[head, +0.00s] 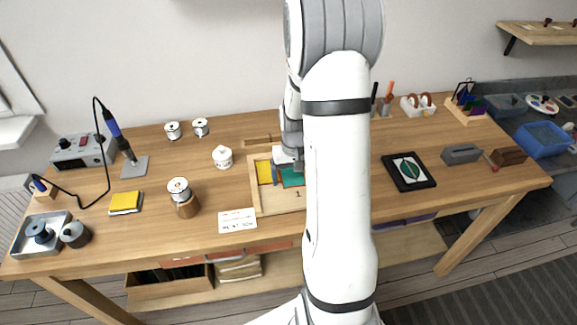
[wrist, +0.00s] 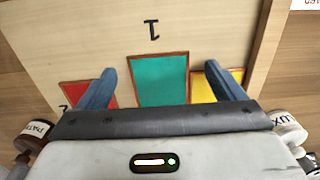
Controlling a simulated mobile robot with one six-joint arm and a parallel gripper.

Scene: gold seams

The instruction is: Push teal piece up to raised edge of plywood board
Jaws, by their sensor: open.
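The teal piece (wrist: 160,80) is a rectangle with a copper-brown border, lying flat on the plywood board (wrist: 205,30). It also shows in the head view (head: 292,177), partly hidden by my arm. My gripper (wrist: 163,85) is open above it, with one blue finger on each side of the piece; whether they touch it is unclear. A yellow piece (head: 265,172) lies beside the teal one, and a red piece (wrist: 85,93) shows on its other side in the wrist view. The board's raised edge (head: 256,198) shows at its left in the head view.
A black framed tile (head: 408,171) lies to the right. My arm hides the board's right part in the head view.

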